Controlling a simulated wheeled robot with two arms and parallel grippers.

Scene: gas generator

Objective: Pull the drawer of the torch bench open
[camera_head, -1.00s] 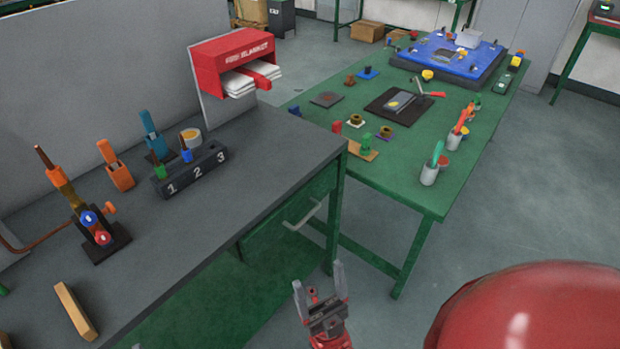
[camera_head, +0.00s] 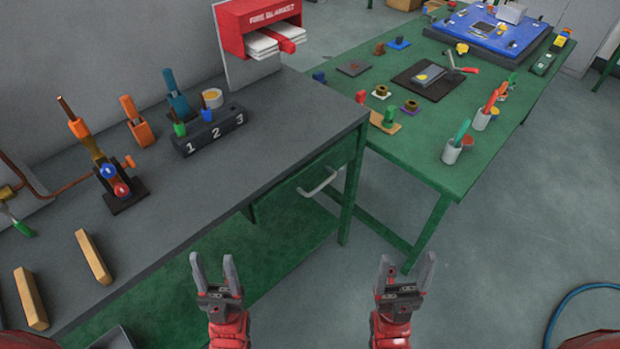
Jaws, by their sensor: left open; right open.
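The torch bench (camera_head: 270,150) has a dark grey top and a green frame. Its green drawer (camera_head: 285,197) sits under the right end of the top and looks shut. A pale metal bar handle (camera_head: 319,183) is on the drawer front. My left gripper (camera_head: 215,270) is open and empty, in front of the bench and below left of the handle in the picture. My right gripper (camera_head: 405,271) is open and empty, over the floor below right of the handle. Neither gripper touches the drawer or handle.
A torch on a stand (camera_head: 115,185), a numbered block (camera_head: 209,130) and wooden bars (camera_head: 93,256) stand on the bench. A red fire blanket box (camera_head: 258,22) is at its back. A green table (camera_head: 440,145) adjoins at right. Floor (camera_head: 500,270) is open at the lower right.

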